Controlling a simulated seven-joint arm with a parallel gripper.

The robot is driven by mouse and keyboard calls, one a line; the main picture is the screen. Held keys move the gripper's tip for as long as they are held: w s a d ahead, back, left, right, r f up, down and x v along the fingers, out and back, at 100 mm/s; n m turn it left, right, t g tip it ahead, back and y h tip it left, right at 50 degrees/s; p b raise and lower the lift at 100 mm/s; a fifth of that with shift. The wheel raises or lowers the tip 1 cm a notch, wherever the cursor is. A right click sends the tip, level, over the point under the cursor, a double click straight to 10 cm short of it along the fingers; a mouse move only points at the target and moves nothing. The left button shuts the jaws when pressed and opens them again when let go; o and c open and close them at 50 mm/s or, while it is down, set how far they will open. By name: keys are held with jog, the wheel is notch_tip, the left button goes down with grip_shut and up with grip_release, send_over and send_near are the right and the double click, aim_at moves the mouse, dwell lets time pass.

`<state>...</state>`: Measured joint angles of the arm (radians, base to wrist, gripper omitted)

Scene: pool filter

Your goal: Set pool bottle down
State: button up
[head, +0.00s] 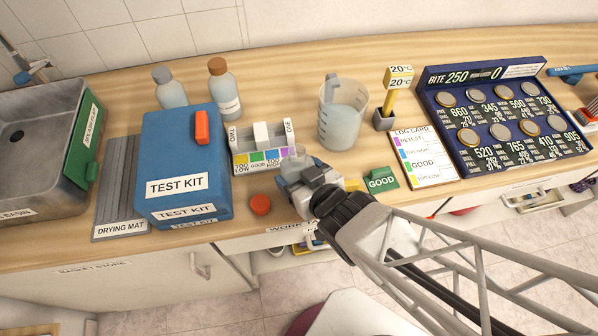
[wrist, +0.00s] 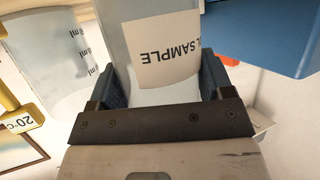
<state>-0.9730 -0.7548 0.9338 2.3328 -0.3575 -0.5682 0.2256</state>
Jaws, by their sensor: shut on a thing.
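The pool bottle, clear with a white label ending in "L SAMPLE" (wrist: 165,50), is between my gripper's two blue fingers (wrist: 162,84) in the wrist view. The label reads upside down there. In the head view my gripper (head: 300,178) is over the front middle of the counter, just in front of the colour comparator block. Only a small clear part of the bottle (head: 294,161) shows there, with the rest hidden by my gripper. I cannot tell whether its base touches the counter.
A blue test kit box (head: 180,160) stands left, beside the drying mat (head: 110,205). A red cap (head: 261,205) lies near the front edge. The comparator (head: 262,148), a clear beaker (head: 342,115) and a green "GOOD" block (head: 381,180) are close by. Two capped bottles (head: 226,92) stand behind.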

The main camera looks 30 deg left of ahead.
jog(key=shift+f, duration=0.15)
jog(key=o, duration=1.1)
jog(key=shift+s+d+r, duration=0.15)
jog(key=shift+d+r, duration=0.25)
jog(key=shift+d, duration=0.05)
jog(key=v, duration=0.9)
jog(key=shift+s+d, duration=0.1)
jog(key=shift+d, duration=0.1)
jog(key=shift+s+d+r, duration=0.25)
jog(key=shift+d+r, duration=0.05)
jog(key=shift+d, duration=0.2)
jog(key=shift+d, duration=0.15)
